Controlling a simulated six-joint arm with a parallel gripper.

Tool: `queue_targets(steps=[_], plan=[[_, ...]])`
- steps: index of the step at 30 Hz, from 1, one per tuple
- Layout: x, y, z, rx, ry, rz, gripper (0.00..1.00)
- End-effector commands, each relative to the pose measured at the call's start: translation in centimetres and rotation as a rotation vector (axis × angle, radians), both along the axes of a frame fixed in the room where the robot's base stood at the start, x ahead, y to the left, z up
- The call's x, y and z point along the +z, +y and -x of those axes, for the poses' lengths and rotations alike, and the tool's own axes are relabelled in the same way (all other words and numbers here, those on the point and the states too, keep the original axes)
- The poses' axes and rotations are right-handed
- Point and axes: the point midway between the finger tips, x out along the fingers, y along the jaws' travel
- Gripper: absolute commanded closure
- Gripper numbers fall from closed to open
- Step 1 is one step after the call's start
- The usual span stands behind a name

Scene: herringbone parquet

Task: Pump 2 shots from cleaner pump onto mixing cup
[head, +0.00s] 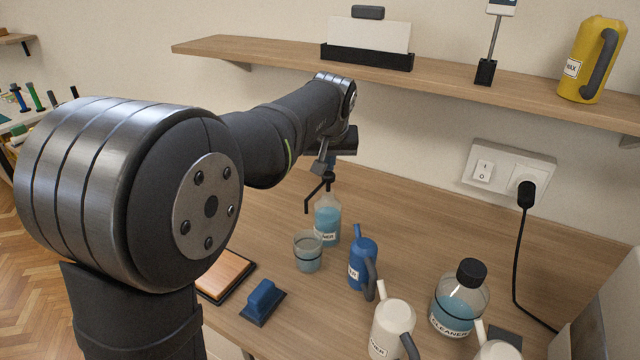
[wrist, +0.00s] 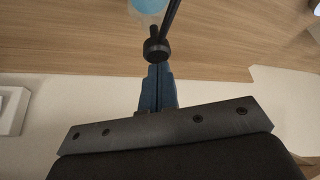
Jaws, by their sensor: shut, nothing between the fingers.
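The cleaner pump (head: 327,219) is a clear bottle of blue liquid with a black pump head and spout, standing upright on the table. The mixing cup (head: 308,252) is a clear cup with a dark band, just left of and in front of the bottle, near the spout's tip. My gripper (head: 329,172) is shut and empty, at the top of the pump head. In the wrist view the blue fingertips (wrist: 157,72) are together right by the round black pump top (wrist: 156,48); I cannot tell if they touch. The bottle's blue liquid (wrist: 148,6) shows at the top edge.
A blue-handled block (head: 263,301) and a framed wooden pad (head: 226,275) lie left. A wall shelf (head: 450,79) hangs above.

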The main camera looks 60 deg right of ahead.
Motion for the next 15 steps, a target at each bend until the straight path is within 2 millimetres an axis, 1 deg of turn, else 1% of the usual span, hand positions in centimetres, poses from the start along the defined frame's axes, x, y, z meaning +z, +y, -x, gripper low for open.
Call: queue_targets(steps=[11,15], plan=[[0.0,0.01,-0.01,0.0,0.0,0.0,1.0],[-0.84,0.03,0.0,0.0,0.0,-0.002,1.0]])
